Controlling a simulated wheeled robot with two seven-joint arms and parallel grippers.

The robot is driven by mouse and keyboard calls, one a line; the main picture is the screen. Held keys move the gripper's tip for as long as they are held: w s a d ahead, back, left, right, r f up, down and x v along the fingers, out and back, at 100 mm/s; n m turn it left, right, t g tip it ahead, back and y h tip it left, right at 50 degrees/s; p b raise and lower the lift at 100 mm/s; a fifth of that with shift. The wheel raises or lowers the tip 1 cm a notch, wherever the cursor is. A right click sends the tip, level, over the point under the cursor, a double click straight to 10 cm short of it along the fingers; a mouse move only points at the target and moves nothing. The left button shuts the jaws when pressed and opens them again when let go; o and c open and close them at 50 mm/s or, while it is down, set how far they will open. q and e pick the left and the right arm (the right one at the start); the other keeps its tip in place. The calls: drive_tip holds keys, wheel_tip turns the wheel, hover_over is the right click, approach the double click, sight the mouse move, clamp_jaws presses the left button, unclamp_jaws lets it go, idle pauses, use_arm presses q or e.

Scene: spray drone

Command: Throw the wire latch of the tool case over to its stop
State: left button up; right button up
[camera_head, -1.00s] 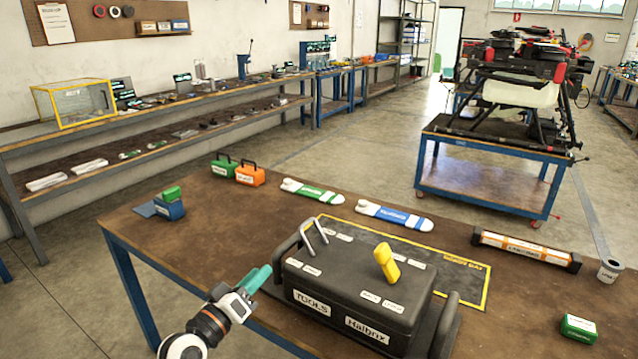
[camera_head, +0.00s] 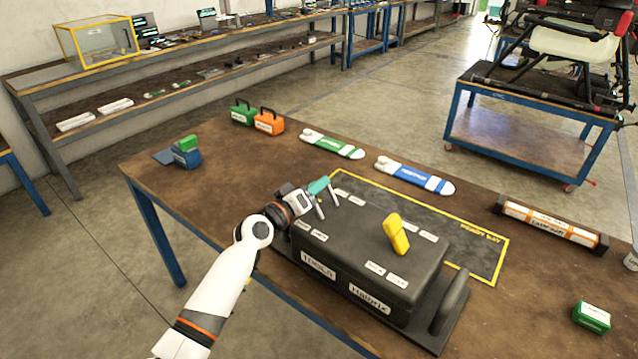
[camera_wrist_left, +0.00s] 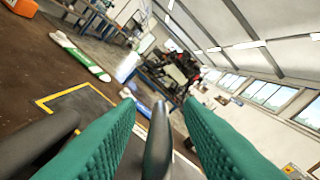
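The dark tool case (camera_head: 335,262) sits on the brown workbench, lid shut. Its grey wire latch (camera_head: 320,209) stands up at the lid's left end; my gripper hides its top in the head view. A yellow piece (camera_head: 396,236) stands tilted on the lid's right part. My left gripper (camera_head: 319,187) is at the top of the wire latch. In the left wrist view its two teal fingers are open, with a grey bar (camera_wrist_left: 158,140), apparently the wire latch, between them. Gaps show on both sides of the bar. My right gripper is out of view.
The case's side handle (camera_head: 449,302) rises at its right end. A yellow-outlined mat (camera_head: 470,250) lies behind it. Green and blue labelled pieces (camera_head: 415,176), small cases (camera_head: 268,122) and an orange-labelled bar (camera_head: 550,224) lie along the bench. The bench's front left is clear.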

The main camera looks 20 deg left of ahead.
use_arm(q)
drive_tip(key=shift+x, duration=0.85)
drive_tip(key=shift+s, duration=0.1)
clamp_jaws()
